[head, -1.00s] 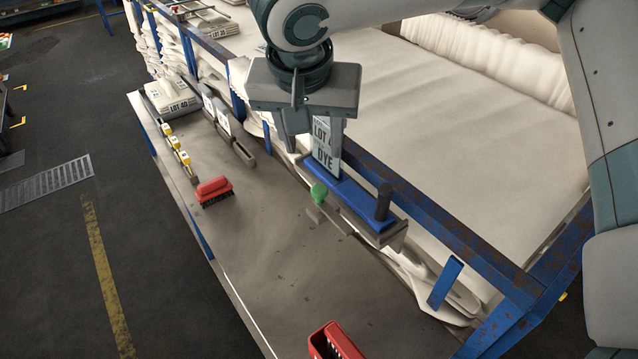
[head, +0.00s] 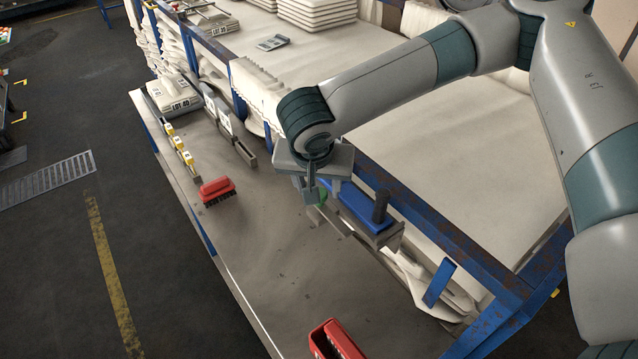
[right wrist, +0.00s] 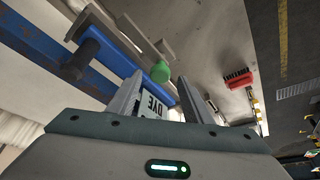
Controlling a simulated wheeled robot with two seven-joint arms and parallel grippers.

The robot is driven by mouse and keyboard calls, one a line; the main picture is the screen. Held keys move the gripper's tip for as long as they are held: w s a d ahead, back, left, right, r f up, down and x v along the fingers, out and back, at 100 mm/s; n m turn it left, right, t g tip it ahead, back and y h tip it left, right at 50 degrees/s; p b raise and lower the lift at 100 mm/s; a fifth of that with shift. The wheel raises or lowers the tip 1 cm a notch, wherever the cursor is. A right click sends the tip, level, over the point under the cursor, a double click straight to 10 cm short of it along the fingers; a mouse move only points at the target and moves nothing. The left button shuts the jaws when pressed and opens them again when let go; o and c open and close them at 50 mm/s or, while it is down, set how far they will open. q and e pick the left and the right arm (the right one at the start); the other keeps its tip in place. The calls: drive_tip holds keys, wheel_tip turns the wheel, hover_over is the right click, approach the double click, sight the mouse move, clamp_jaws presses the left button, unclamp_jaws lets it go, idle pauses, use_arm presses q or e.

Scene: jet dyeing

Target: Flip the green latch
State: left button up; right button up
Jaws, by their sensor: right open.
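The green latch knob (head: 322,199) sits beside the blue plate (head: 357,206) at the inner edge of the grey table. My right gripper (head: 313,197) is right at the knob in the head view and partly covers it. In the right wrist view the green knob (right wrist: 160,71) shows just beyond the open jaws (right wrist: 158,88), roughly midway between the fingers. I cannot tell whether a finger touches the knob. My left gripper is not in view.
A black upright post (head: 381,206) stands on the blue plate's right end. A red brush (head: 217,190) lies to the left, and a red box (head: 335,340) stands at the front. A rusty blue rail (head: 430,228) runs behind. The table's middle (head: 270,255) is clear.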

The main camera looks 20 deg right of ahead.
drive_tip(key=shift+x, duration=1)
drive_tip(key=shift+r, duration=0.1)
clamp_jaws()
drive_tip(key=shift+a, duration=0.1)
